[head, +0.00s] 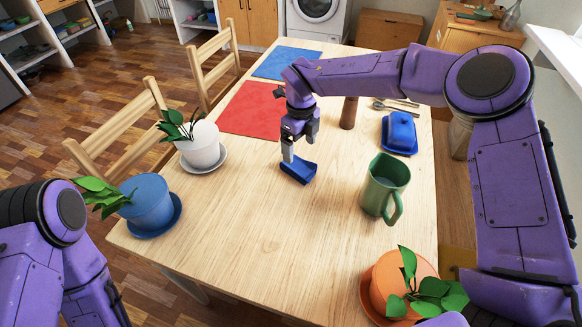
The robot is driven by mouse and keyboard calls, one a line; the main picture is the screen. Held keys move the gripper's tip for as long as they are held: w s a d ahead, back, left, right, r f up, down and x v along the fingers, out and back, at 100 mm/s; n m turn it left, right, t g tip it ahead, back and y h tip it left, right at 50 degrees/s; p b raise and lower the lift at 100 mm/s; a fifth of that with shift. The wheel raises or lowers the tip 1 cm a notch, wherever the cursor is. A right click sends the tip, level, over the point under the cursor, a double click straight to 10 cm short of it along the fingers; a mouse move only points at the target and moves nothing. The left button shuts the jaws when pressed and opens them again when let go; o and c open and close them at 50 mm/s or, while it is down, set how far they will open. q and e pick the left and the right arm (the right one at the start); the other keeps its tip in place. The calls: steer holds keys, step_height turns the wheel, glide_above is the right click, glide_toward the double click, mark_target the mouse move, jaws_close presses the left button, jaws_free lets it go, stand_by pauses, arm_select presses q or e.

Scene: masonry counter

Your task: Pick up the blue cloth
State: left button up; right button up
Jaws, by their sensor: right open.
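The blue cloth (299,173) is a small dark blue piece lying on the wooden table near its middle, with its ends curved upward. My right gripper (299,146) points down just above it, its fingers apart. One fingertip reaches down to the upper left edge of the cloth; I cannot tell whether it touches. The gripper covers part of the cloth's far side. My left arm shows at the lower left, but its gripper is out of view.
On the table (255,225) stand a green pitcher (384,186), a blue butter dish (400,132), a brown pepper mill (348,113), a white potted plant (201,147), a blue pot (148,203) and an orange pot (395,278). Red (249,108) and blue (286,63) mats lie behind. The front middle is clear.

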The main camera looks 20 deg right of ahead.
mark_target(299, 161)
step_height(299, 161, down, 8)
steer(key=shift+r+p, duration=0.1)
steer(key=shift+p, duration=0.8)
steer(key=c, duration=1.1)
steer(key=shift+r, duration=0.1)
step_height(299, 161, up, 3)
steer(key=shift+f+b, duration=0.1)
steer(key=shift+b, duration=0.2)
steer(key=s+a+r+b, duration=0.1)
steer(key=s+a+r, duration=0.1)
steer(key=s+r, duration=0.1)
steer(key=s+a+r+b, duration=0.1)
steer(key=s+a+r, duration=0.2)
steer(key=s, duration=0.1)
steer(key=s+a+r+b, duration=0.1)
steer(key=s+a+r, duration=0.2)
steer(key=s+r, duration=0.1)
steer(key=shift+s+a+b, duration=0.2)
steer(key=shift+b, duration=0.1)
